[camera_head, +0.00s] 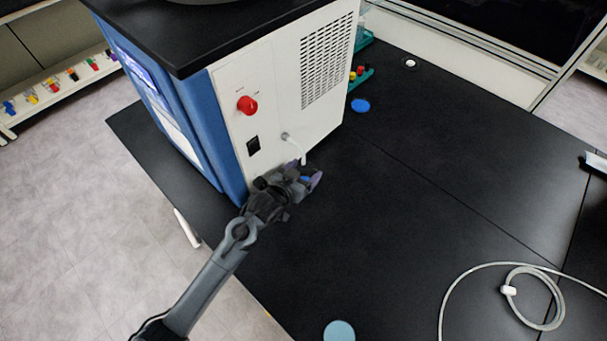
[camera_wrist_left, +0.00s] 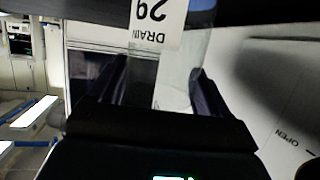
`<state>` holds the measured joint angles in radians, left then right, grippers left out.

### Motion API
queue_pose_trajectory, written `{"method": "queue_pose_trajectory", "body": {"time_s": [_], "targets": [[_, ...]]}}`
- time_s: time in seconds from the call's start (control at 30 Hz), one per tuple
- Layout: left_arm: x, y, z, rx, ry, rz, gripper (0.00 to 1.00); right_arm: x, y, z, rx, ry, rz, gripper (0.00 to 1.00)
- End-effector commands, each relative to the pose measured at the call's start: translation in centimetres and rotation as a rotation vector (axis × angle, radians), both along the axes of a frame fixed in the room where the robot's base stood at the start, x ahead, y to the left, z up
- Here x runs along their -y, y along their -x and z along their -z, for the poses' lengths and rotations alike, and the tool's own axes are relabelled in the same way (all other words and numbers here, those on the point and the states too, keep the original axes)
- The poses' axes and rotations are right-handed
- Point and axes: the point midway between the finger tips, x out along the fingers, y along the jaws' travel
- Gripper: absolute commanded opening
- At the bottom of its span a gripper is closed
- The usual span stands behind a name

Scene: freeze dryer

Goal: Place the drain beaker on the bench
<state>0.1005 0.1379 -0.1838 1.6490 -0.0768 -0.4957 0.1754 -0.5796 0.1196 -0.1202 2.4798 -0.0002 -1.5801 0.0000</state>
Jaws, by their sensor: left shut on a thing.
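My left gripper (camera_head: 297,184) is shut on the drain beaker, close to the side of the freeze dryer (camera_head: 228,90) and over the black bench (camera_head: 400,230). In the left wrist view the beaker (camera_wrist_left: 157,22) is clear, with a white label reading DRAIN upside down, between the dark fingers. In the head view the gripper mostly hides the beaker. A thin white drain tube (camera_head: 298,149) hangs from the dryer's port just above the gripper. I cannot tell whether the beaker touches the bench. My right gripper is not in view.
A red knob (camera_head: 247,105) sticks out of the dryer's side. A green rack (camera_head: 361,76) and a blue disc (camera_head: 360,105) lie behind. A teal disc (camera_head: 339,331) is at the front and a coiled hose (camera_head: 538,297) at right. The middle of the bench is clear.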

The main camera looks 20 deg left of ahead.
Motion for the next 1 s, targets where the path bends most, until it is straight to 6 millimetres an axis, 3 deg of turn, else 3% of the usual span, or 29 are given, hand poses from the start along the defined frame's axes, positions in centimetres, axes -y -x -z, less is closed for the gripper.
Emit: {"method": "queue_pose_trajectory", "body": {"time_s": [0.1, 0.5, 0.53, 0.6, 1.0], "targets": [[0.01, 0.01, 1.05, 0.001, 0.000, 0.000, 0.44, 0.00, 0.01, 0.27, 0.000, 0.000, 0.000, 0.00], [0.02, 0.01, 1.37, 0.001, 0.001, 0.001, 0.44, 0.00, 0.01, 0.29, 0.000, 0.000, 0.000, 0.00], [0.01, 0.03, 1.44, 0.000, 0.000, 0.001, 0.79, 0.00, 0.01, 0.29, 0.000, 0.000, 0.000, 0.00], [0.03, 0.02, 1.39, 0.001, 0.001, 0.001, 0.88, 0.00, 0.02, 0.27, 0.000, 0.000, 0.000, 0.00], [-0.02, 0.24, 0.98, 0.000, 0.000, 0.001, 0.88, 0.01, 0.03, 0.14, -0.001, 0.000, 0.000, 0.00]]}}
